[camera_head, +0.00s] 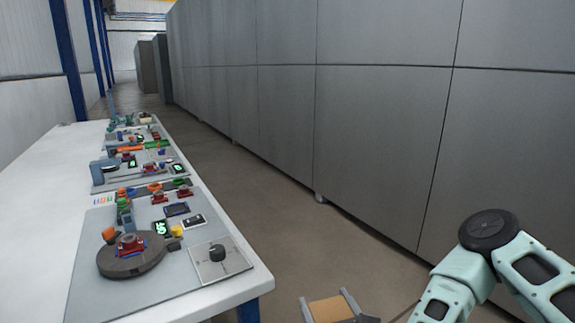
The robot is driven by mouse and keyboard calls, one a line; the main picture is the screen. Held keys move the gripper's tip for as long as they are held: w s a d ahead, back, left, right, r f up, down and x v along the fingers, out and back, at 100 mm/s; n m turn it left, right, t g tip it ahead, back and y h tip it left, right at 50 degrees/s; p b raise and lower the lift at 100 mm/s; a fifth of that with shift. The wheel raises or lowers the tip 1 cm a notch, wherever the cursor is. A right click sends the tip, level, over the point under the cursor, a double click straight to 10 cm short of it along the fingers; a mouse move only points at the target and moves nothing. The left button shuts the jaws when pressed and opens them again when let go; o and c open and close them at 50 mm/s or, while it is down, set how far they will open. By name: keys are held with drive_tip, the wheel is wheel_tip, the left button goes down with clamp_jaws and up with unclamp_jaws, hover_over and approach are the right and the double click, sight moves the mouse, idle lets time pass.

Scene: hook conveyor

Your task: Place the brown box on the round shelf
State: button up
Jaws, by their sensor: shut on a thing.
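The brown box (331,309) is at the bottom edge of the view, right of the table. My gripper (327,297) is shut on it, with a grey finger at each side. The lower part of the box and most of my gripper are cut off by the picture edge. A dark grey round platform (120,268), the only large round shelf-like thing in view, is at the near end of the white table. A red and blue piece (130,244) stands on it. My gripper is right of the platform, apart from it.
The white table (45,200) runs along the left, with several panels of small coloured parts. A grey plate with a black knob (218,253) lies at its near right corner. Tall grey cabinets (385,130) line the right. The floor (250,200) between is clear.

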drive_tip(key=d+f+m+h, duration=0.1)
drive_tip(key=d+f, duration=0.3)
drive_tip(key=d, duration=0.4)
drive_tip(key=s+d+f+m+h, duration=0.1)
drive_tip(key=d+f, duration=0.3)
drive_tip(key=d, duration=0.4)
drive_tip(key=d+f+m+h, duration=0.1)
drive_tip(key=d+f, duration=0.3)
drive_tip(key=d, duration=0.4)
drive_tip(key=shift+s+d+f+h, duration=0.25)
drive_tip(key=shift+s+d+h, duration=0.15)
drive_tip(key=shift+h, duration=0.4)
drive_tip(key=shift+r, duration=0.1)
drive_tip(key=shift+t, duration=0.3)
wheel_tip(320, 180, up, 4)
drive_tip(key=p, duration=0.4)
drive_tip(key=shift+w+r, duration=0.15)
drive_tip(key=shift+r, duration=0.05)
drive_tip(key=shift+a, duration=0.1)
